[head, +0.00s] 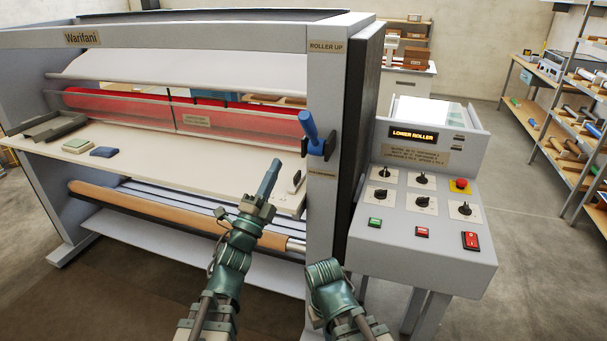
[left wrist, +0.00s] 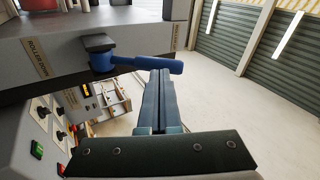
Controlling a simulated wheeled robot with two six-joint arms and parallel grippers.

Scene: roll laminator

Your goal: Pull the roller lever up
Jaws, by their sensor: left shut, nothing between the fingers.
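The blue roller lever (head: 309,126) is mounted on the grey right upright of the laminator, below the "ROLLER UP" label (head: 326,47). A right-arm link shows at the bottom of the head view, without visible fingers.
The control panel (head: 418,215) with knobs and buttons stands right of the upright; its display (head: 413,134) reads "LOWER ROLLER". The feed table (head: 200,165) holds small pads at its left. Shelving (head: 575,135) stands far right, with open floor before it.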

